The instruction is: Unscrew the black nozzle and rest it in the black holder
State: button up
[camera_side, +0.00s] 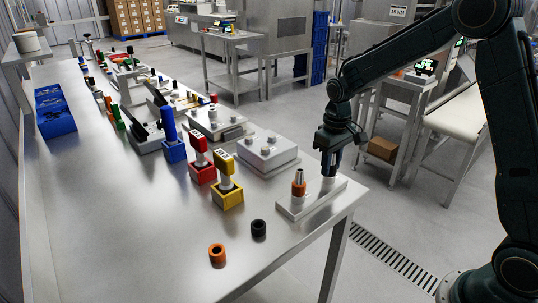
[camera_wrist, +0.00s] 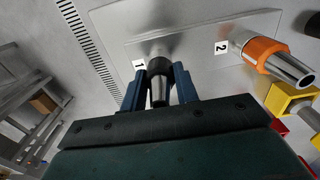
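The black nozzle (camera_wrist: 158,84) stands at the spot marked 1 on the grey plate (camera_side: 296,208). It has a black collar and a metallic tip. My gripper (camera_side: 331,173) is down over it, and its two blue fingers (camera_wrist: 159,86) are on either side of the collar. Whether they press on it or leave a small gap is hard to tell. In the side view my gripper mostly hides the nozzle. The black holder (camera_side: 258,228) is a small dark ring on the table left of the plate, and it looks empty.
An orange-collared nozzle (camera_side: 299,184) stands at spot 2, close beside my gripper. An orange ring holder (camera_side: 217,254) lies near the table's front edge. Yellow (camera_side: 230,198), red (camera_side: 202,172) and blue (camera_side: 174,151) blocks with handles stand behind. The table's left front is clear.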

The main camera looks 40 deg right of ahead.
jog(key=shift+n, duration=2.2)
jog(key=n, duration=0.3)
jog(key=shift+n, duration=2)
jog(key=n, duration=0.4)
jog(key=shift+r+n, duration=0.1)
jog(key=shift+n, duration=0.2)
jog(key=n, duration=0.3)
jog(key=shift+n, duration=2)
